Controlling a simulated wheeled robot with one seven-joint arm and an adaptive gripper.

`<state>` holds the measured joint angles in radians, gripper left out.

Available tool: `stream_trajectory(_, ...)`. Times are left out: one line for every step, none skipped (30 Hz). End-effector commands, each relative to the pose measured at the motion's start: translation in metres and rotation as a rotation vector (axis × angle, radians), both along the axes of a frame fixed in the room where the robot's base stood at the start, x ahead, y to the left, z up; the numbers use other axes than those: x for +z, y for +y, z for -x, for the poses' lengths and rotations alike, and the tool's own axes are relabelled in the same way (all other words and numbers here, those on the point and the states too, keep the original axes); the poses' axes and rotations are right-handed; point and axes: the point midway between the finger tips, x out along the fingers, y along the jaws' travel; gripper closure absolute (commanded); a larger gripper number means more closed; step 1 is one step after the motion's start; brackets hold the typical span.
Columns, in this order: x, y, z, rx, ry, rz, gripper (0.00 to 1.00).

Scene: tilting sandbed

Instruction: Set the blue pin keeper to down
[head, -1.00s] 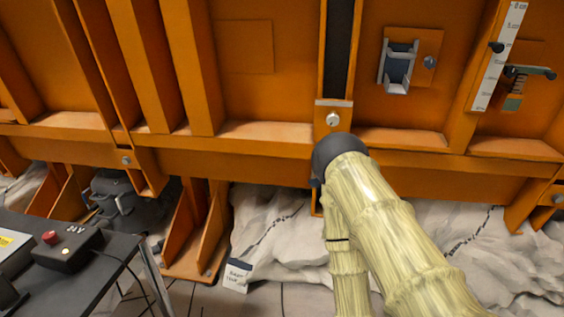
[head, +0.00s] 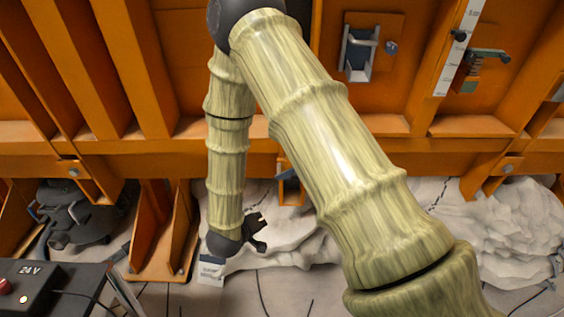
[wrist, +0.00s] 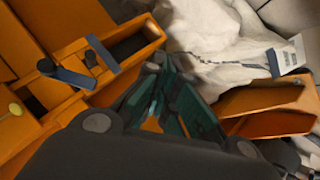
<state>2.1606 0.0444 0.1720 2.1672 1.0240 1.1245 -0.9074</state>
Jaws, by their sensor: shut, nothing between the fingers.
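A blue-grey lever (wrist: 68,75) with a rounded end lies on an orange bracket in the wrist view, and a short blue-grey bar (wrist: 103,54) stands beside it; this looks like the pin keeper. In the head view a small blue piece (head: 287,174) shows on the orange bracket below the beam, partly behind my arm. My gripper (head: 258,232) hangs low in front of the pale rock, below and left of that piece. In the wrist view my gripper (wrist: 155,72) is shut and empty, to the right of the bracket and apart from the lever.
An orange ribbed wall (head: 180,60) fills the back. A 24 V box (head: 35,285) stands lower left. A small label (head: 211,270) is near my gripper.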

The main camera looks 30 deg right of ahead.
Motion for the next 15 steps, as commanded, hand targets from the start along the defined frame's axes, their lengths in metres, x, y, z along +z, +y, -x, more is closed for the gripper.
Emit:
stream_trajectory(0.04, -0.002, -0.015, -0.038, -0.021, 0.043, 1.0)
stream_trajectory(0.058, -0.004, -0.021, -0.064, -0.023, 0.068, 1.0)
stream_trajectory(0.08, -0.006, -0.026, -0.096, -0.022, 0.099, 1.0)
stream_trajectory(0.096, -0.007, -0.03, -0.119, -0.021, 0.119, 1.0)
stream_trajectory(0.111, -0.007, -0.032, -0.142, -0.016, 0.136, 1.0)
stream_trajectory(0.129, -0.007, -0.034, -0.171, -0.009, 0.156, 1.0)
stream_trajectory(0.141, -0.007, -0.036, -0.191, -0.002, 0.168, 1.0)
stream_trajectory(0.151, -0.007, -0.036, -0.209, 0.004, 0.178, 1.0)
stream_trajectory(0.163, -0.006, -0.037, -0.23, 0.014, 0.189, 1.0)
stream_trajectory(0.171, -0.006, -0.037, -0.244, 0.022, 0.195, 1.0)
stream_trajectory(0.178, -0.006, -0.037, -0.257, 0.028, 0.2, 1.0)
stream_trajectory(0.184, -0.005, -0.036, -0.269, 0.037, 0.204, 1.0)
stream_trajectory(0.188, -0.005, -0.036, -0.276, 0.042, 0.208, 1.0)
stream_trajectory(0.191, -0.005, -0.036, -0.282, 0.046, 0.21, 1.0)
stream_trajectory(0.194, -0.006, -0.036, -0.289, 0.049, 0.212, 1.0)
